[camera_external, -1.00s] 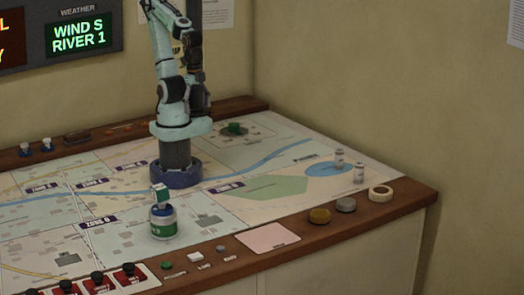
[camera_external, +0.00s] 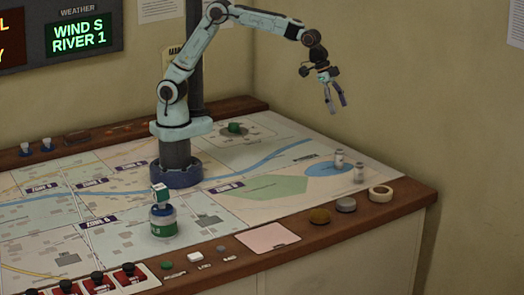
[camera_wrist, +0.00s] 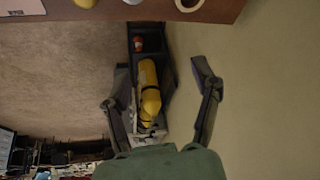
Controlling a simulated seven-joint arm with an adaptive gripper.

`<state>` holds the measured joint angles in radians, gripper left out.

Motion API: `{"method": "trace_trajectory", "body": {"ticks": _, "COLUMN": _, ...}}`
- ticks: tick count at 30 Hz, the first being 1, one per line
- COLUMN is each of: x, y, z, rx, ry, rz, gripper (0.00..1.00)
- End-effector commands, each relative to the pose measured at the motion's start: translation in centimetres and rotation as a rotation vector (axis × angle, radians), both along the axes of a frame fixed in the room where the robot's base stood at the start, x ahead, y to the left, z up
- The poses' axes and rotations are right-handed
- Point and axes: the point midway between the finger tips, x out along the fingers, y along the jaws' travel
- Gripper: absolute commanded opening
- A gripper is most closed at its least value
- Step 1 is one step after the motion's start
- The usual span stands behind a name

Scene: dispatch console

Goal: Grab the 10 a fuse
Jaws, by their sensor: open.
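Two small pale cylinders with dark marks, fuse-like, stand upright on the right part of the map: the rear one (camera_external: 339,158) and the front one (camera_external: 359,173). Their ratings are too small to read, so I cannot tell which is the 10 A fuse. My gripper (camera_external: 337,109) is open and empty, hanging well above the rear cylinder in the external view. Its two spread fingers also show in the wrist view (camera_wrist: 162,74), with nothing between them. Neither cylinder shows in the wrist view.
A cream tape ring (camera_external: 381,193), grey disc (camera_external: 346,204) and amber disc (camera_external: 319,215) lie along the front edge beside a pink sheet (camera_external: 268,237). Below the table edge, a yellow tank (camera_wrist: 150,92) shows.

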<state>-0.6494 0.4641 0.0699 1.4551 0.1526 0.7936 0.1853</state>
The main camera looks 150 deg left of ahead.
Motion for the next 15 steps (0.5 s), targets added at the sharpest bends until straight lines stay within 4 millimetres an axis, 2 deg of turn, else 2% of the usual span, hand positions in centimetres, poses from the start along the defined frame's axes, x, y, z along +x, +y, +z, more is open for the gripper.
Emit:
{"method": "trace_trajectory", "body": {"ticks": 1, "x": -1.8, "y": 4.8, "z": -3.5, "rx": -0.021, "ry": 0.033, "rz": 0.085, "gripper": 0.63}}
{"method": "trace_trajectory", "body": {"ticks": 3, "x": -5.0, "y": 9.7, "z": -8.0, "rx": -0.056, "ry": 0.074, "rz": 0.185, "gripper": 0.63}}
{"method": "trace_trajectory", "body": {"ticks": 6, "x": -10.6, "y": 13.9, "z": -13.8, "rx": -0.122, "ry": 0.137, "rz": 0.308, "gripper": 0.63}}
{"method": "trace_trajectory", "body": {"ticks": 9, "x": -14.8, "y": 15.1, "z": -17.7, "rx": -0.183, "ry": 0.183, "rz": 0.387, "gripper": 0.63}}
{"method": "trace_trajectory", "body": {"ticks": 10, "x": -15.7, "y": 15.3, "z": -18.3, "rx": -0.195, "ry": 0.19, "rz": 0.405, "gripper": 0.63}}
{"method": "trace_trajectory", "body": {"ticks": 12, "x": -17.2, "y": 15.8, "z": -19.1, "rx": -0.208, "ry": 0.196, "rz": 0.434, "gripper": 0.63}}
{"method": "trace_trajectory", "body": {"ticks": 15, "x": -17.8, "y": 16.2, "z": -19.7, "rx": -0.209, "ry": 0.194, "rz": 0.448, "gripper": 0.63}}
